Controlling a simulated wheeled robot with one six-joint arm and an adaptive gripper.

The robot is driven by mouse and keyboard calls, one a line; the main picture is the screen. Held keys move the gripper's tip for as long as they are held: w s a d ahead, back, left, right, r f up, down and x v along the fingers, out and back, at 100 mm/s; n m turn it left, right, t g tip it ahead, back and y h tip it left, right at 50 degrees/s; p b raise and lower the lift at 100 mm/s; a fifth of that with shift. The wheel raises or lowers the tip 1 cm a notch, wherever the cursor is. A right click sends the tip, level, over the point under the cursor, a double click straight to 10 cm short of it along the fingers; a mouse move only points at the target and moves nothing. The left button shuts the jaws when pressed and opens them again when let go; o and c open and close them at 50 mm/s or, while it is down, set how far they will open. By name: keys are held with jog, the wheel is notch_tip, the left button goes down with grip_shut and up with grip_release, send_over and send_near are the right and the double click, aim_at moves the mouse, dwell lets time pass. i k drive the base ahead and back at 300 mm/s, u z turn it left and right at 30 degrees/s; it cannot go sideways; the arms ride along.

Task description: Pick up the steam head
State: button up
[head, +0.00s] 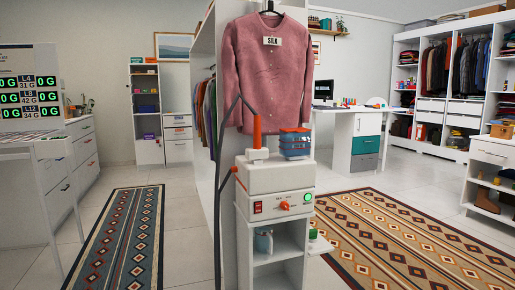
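The steam head (257,153) appears to be the small white block with an upright orange handle (257,131). It rests on top of the white steamer unit (275,177), in front of the hanging shirt's lower edge. A dark hose (219,170) arcs up on the left and comes down towards the top of the handle. The steamer's front has a red switch, an orange knob and a lit green button. My gripper is not in view.
A pink shirt (268,75) tagged "SILK" hangs directly above and behind the steam head. The steamer stands on a white shelf stand (245,245) holding a bottle. Patterned rugs (410,235) lie on both sides.

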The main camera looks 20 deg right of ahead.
aim_at(258, 152)
jog(key=z, duration=1.05)
jog(key=i, duration=1.2)
jog(key=u, duration=2.15)
